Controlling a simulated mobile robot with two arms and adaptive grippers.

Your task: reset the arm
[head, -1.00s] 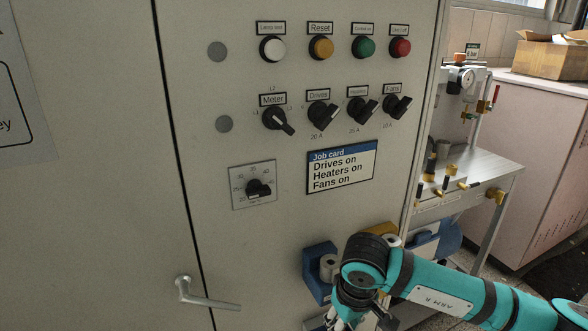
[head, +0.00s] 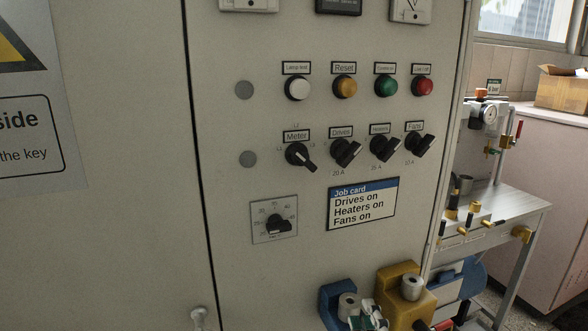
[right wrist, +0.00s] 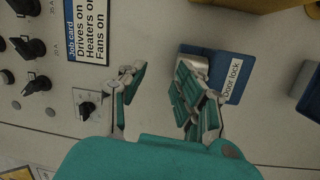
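My right gripper (head: 366,317) shows at the bottom edge of the head view, in front of the blue holder (head: 331,300) on the cabinet front. Most of my right arm is out of that view. In the right wrist view the gripper (right wrist: 160,76) has its two fingers apart with nothing between them. The blue holder, labelled "Door lock", shows there beyond the right-hand finger (right wrist: 233,75). I cannot tell whether the finger touches it. My left gripper is in neither view.
The grey cabinet carries a yellow reset button (head: 345,87), several black switches and a job card (head: 363,203). A yellow holder (head: 424,296) with a grey cylinder sits right of the blue one. A metal bench (head: 500,208) with valves stands at the right.

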